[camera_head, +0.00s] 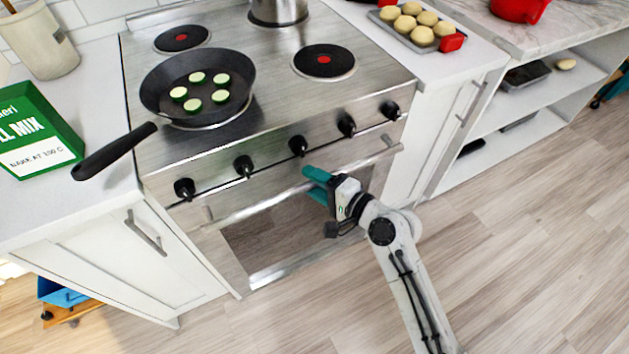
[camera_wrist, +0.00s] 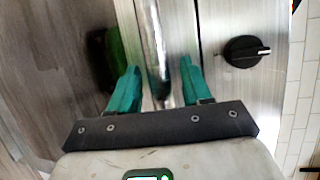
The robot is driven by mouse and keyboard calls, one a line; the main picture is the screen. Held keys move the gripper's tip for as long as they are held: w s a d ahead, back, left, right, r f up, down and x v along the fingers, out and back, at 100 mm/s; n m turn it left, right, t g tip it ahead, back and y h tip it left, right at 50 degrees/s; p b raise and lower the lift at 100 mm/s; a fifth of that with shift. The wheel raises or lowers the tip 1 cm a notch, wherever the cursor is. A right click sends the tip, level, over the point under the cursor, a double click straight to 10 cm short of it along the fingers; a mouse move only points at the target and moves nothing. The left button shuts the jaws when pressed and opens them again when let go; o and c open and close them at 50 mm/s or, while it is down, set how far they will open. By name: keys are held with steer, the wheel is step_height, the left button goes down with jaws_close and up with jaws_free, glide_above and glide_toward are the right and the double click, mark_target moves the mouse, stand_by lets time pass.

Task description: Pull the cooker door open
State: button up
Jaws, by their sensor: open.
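The cooker door (camera_head: 262,236) is a steel front with a dark window, and it looks closed in the head view. Its long bar handle (camera_head: 255,204) runs across the top of the door, below the row of black knobs. My gripper (camera_head: 316,182) is at the right half of this handle. In the wrist view the handle (camera_wrist: 152,40) passes between the two teal fingers of my open gripper (camera_wrist: 158,85), with a gap on each side. The part of the handle behind my gripper is hidden in the head view.
A black pan (camera_head: 197,85) with green slices sits on the hob, its handle (camera_head: 112,152) jutting over the left counter. A cabinet handle (camera_head: 146,232) sticks out left of the cooker. The wooden floor (camera_head: 500,260) in front and to the right is clear.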

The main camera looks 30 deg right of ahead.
steer(key=shift+c, duration=0.4)
jaws_close()
